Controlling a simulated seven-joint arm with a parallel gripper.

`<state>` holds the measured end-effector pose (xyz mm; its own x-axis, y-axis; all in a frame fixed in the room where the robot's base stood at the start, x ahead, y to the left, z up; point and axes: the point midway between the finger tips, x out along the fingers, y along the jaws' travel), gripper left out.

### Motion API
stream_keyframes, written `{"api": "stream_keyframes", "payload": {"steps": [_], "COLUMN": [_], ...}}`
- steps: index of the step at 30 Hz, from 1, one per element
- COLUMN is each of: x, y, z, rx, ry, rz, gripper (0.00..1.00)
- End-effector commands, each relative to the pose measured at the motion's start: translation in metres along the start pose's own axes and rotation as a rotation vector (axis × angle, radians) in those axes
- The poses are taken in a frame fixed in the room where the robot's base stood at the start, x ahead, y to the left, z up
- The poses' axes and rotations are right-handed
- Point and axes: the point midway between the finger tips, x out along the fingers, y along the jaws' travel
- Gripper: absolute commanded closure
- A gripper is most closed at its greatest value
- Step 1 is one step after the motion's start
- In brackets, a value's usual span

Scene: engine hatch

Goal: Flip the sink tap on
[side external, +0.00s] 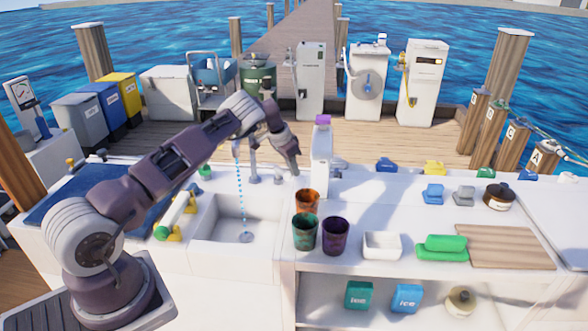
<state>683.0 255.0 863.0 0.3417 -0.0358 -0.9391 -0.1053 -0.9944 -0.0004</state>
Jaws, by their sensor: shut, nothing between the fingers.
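The white sink basin (236,219) is set into the counter, left of the middle. The grey tap (253,167) stands behind it, partly hidden by my arm. A blue dotted stream of water (240,190) falls from above into the basin, close to the drain. A short grey fitting (278,174) stands just right of the tap; I cannot tell for sure whether it is the handle. My gripper (295,170) points down, shut and empty, to the right of the tap and beside that fitting. I cannot tell whether it touches anything.
A white bottle with a purple cap (322,155) stands close to the right of my gripper. Orange (306,201), green (305,233) and purple (335,237) cups stand in front of it. A yellow-and-white roller-like item (174,217) lies left of the sink.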

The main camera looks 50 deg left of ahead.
Motion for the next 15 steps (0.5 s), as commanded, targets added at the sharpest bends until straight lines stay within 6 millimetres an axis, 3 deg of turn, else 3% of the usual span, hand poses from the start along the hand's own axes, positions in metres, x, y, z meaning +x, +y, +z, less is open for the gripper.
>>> {"api": "stream_keyframes", "payload": {"steps": [15], "x": [-0.0015], "y": [0.0012], "z": [0.0024], "rx": [0.046], "ry": [0.001], "rz": [0.017], "gripper": [1.00]}}
